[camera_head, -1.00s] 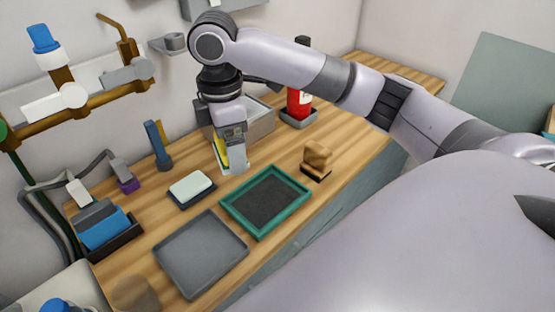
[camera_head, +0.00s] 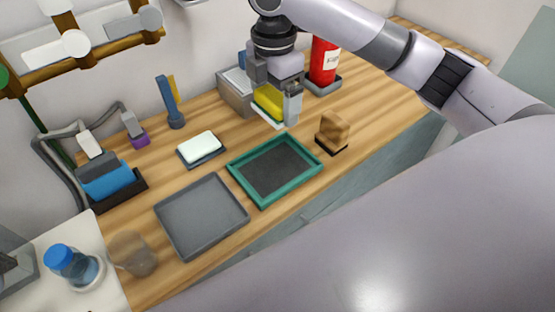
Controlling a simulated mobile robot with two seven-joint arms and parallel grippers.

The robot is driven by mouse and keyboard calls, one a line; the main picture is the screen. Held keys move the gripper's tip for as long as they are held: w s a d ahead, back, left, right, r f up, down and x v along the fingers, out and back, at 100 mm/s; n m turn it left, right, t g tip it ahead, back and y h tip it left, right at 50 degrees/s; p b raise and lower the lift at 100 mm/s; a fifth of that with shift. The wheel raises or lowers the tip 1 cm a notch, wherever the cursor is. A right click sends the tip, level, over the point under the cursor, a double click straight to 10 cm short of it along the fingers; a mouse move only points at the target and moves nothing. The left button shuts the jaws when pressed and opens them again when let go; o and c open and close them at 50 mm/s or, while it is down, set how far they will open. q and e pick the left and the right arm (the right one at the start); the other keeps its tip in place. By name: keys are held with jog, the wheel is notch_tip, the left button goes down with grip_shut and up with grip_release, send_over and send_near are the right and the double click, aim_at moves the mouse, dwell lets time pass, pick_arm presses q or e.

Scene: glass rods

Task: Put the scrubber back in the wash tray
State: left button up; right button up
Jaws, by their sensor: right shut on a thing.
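My right gripper (camera_head: 277,108) is shut on a yellow block with a white underside (camera_head: 267,104), which I take to be the scrubber. It holds it above the counter, just behind the far corner of a green-rimmed tray with a dark floor (camera_head: 236,178). The gripper hides part of the scrubber. A plain grey tray (camera_head: 200,215) lies to the left of the green one, empty. I cannot tell from looks which of the two is the wash tray. My left gripper is not in view.
A white bar on a dark dish (camera_head: 199,147) lies behind the trays. A wooden stamp-like block (camera_head: 333,130) stands right of the green tray. A grey bin (camera_head: 236,90) and red bottle (camera_head: 323,62) stand behind.

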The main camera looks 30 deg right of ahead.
aim_at(276, 167)
notch_tip(276, 167, down, 17)
jog(key=shift+f+b, duration=0.1)
jog(key=shift+b, duration=0.25)
jog(key=o, duration=0.7)
jog(key=shift+c, duration=0.2)
notch_tip(276, 167, up, 12)
dwell(0.6)
